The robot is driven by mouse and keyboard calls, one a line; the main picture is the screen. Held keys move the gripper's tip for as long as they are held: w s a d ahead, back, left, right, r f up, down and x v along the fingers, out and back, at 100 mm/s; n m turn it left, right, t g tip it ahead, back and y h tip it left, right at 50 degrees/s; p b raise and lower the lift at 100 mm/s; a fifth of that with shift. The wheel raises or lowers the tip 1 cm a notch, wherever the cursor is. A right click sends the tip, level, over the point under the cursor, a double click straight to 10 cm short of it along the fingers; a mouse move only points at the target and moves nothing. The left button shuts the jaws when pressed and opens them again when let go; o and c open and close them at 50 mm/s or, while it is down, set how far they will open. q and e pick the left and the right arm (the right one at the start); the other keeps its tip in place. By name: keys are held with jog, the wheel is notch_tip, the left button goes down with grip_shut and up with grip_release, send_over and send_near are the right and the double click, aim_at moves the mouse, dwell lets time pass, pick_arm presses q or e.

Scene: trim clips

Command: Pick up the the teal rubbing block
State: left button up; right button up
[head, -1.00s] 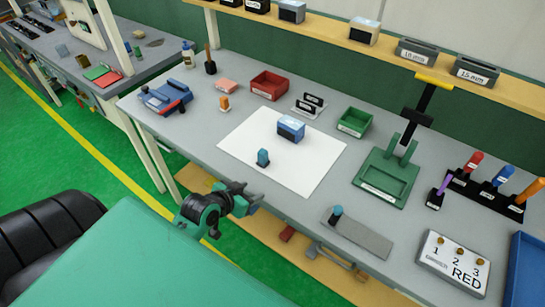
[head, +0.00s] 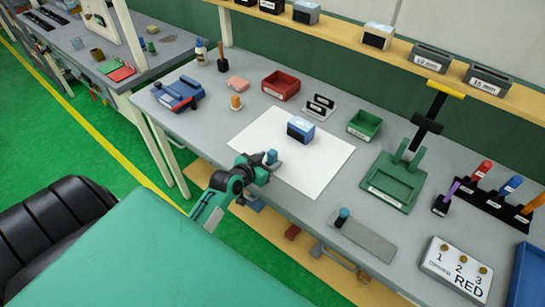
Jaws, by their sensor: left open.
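The small upright teal block (head: 271,156) stands near the left edge of the white sheet (head: 318,165) on the grey workbench. My left gripper (head: 267,163) is right at the block, with its jaws open around or just beside it; I cannot tell which. The gripper hides the block's lower part. My right gripper is not in view.
A blue and black box (head: 300,130) stands on the sheet behind the block. A grey plate with a teal knob (head: 344,214) lies to the right.

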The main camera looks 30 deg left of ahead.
aim_at(275, 155)
pick_arm(q)
jog(key=shift+w+p, duration=0.4)
jog(key=shift+w, duration=0.2)
jog(key=x, duration=0.2)
jog(key=p+x, duration=0.1)
jog(key=x, duration=0.1)
jog(key=shift+a+f, duration=0.15)
jog(key=shift+a, duration=0.1)
jog(key=shift+c, duration=0.6)
jog(key=c, duration=1)
